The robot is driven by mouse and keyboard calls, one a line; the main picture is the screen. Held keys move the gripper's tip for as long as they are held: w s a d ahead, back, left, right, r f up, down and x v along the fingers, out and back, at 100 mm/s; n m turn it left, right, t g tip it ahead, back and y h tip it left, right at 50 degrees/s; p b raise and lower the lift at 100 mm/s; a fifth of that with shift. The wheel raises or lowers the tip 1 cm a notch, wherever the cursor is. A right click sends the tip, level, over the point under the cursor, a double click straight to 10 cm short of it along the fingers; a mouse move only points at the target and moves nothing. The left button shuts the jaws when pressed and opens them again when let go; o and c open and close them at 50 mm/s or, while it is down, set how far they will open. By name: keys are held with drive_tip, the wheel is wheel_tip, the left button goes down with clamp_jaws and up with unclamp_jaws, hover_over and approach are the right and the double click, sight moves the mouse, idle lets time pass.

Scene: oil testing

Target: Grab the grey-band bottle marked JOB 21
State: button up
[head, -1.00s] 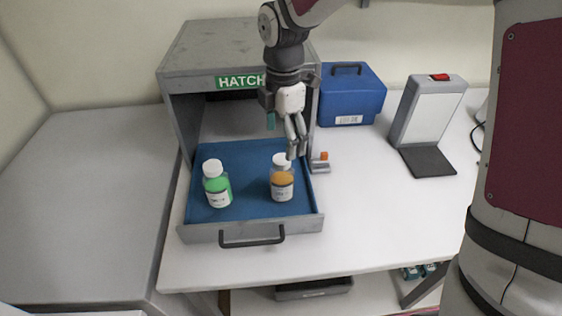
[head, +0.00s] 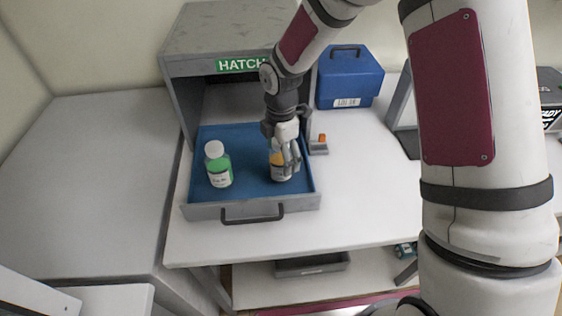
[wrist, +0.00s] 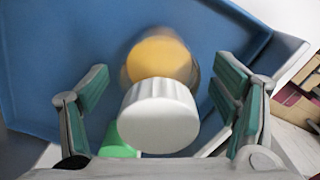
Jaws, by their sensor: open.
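A clear bottle with orange contents, a white cap and a pale label (head: 276,158) stands in the blue-lined drawer, partly hidden behind my gripper (head: 287,165). In the wrist view its white cap (wrist: 160,117) and orange body (wrist: 160,60) lie between the two open fingers of my gripper (wrist: 160,82), with a gap on each side. A similar bottle with green contents (head: 218,166) stands upright to the left in the drawer. I cannot read the job numbers or make out a grey band.
The drawer (head: 235,209) sticks out of the grey hatch box (head: 215,45). Right of it, a small grey fixture with an orange knob (head: 319,146) stands on the white table. A blue case (head: 349,80) is behind. The table's front right is clear.

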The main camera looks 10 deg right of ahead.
drive_tip(key=shift+f, duration=0.5)
drive_tip(key=c, duration=1.6)
drive_tip(key=shift+r, duration=0.15)
